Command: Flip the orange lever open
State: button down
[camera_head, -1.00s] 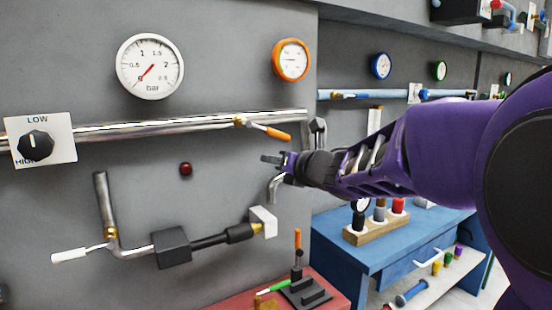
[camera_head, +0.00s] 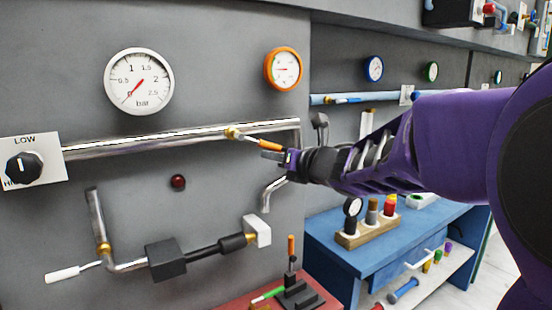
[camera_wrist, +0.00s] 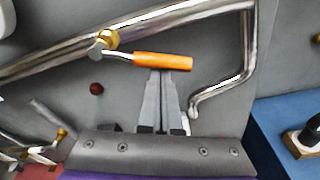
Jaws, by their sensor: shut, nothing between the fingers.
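The orange lever (camera_head: 270,145) sits on a brass valve (camera_head: 233,132) on the chrome pipe. Its handle points right and slightly down, nearly along the pipe. In the wrist view the orange lever (camera_wrist: 163,61) lies across the picture, just beyond my fingertips. My gripper (camera_head: 284,159) is at the handle's right end in the head view. In the wrist view my gripper (camera_wrist: 161,73) has its fingers together and empty, the tips right at the lower edge of the handle. I cannot tell whether they touch it.
The chrome pipe (camera_head: 120,145) runs along the grey wall and bends down at the right. A red button (camera_head: 178,182) is below it, with gauges above. A white-handled lever (camera_head: 62,274) is lower left. A blue table (camera_head: 345,258) stands at the right.

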jog(key=n+b, duration=0.1)
jog(key=d+r+n+b, duration=0.1)
jog(key=b, duration=0.1)
jog(key=shift+w+r, duration=0.15)
jog(key=shift+w, duration=0.2)
jog(key=shift+d+r+n+t+h+b, duration=0.1)
jog(key=shift+r+n+t+h+b, duration=0.3)
jog(key=shift+r+n, duration=0.55)
jog(key=shift+f, duration=0.15)
